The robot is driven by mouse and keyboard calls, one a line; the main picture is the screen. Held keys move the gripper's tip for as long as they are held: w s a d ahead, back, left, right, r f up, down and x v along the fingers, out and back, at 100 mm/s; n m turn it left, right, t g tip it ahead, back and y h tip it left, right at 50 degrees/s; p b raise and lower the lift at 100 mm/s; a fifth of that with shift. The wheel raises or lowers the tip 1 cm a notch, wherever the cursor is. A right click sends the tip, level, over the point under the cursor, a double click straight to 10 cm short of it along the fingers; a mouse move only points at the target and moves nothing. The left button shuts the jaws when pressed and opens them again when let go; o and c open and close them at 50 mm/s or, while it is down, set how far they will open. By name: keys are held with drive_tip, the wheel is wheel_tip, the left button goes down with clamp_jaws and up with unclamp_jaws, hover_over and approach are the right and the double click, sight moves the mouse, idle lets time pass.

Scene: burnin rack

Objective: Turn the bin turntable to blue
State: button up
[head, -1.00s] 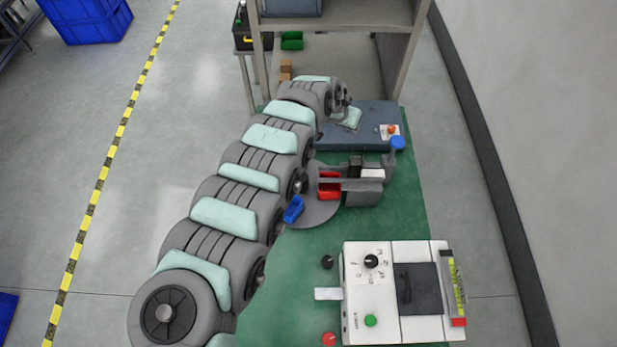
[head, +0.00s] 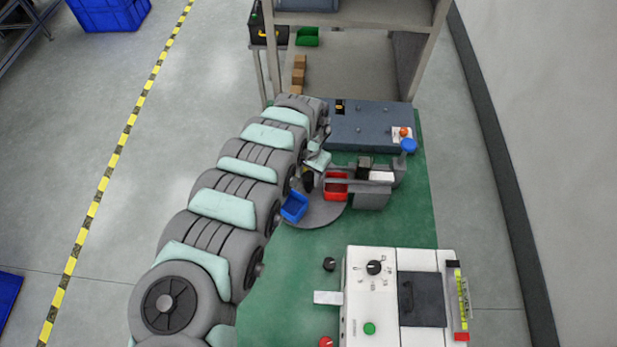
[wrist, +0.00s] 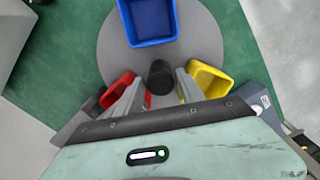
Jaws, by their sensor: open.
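The bin turntable (head: 318,218) is a round grey disc on the green bench mat. It carries a blue bin (head: 293,207), a red bin (head: 336,185) and a yellow bin (wrist: 207,80). In the wrist view the blue bin (wrist: 150,20) is at the top, the red bin (wrist: 117,90) at the left and the yellow bin at the right. A dark round knob (wrist: 160,76) stands at the disc's middle. My gripper (wrist: 158,84) is open above the disc, with its fingers on either side of the knob. I cannot tell whether they touch it.
A grey fixture (head: 372,190) stands right beside the turntable. A blue-grey plate (head: 365,125) with an orange button lies behind. A white tester box (head: 372,300) with knobs is at the front. A shelf stands at the back. Green mat between tester and turntable is mostly clear.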

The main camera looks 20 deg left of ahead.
drive_tip(key=shift+f, duration=1.05)
drive_tip(key=shift+c, duration=0.3)
clamp_jaws()
idle(0.5)
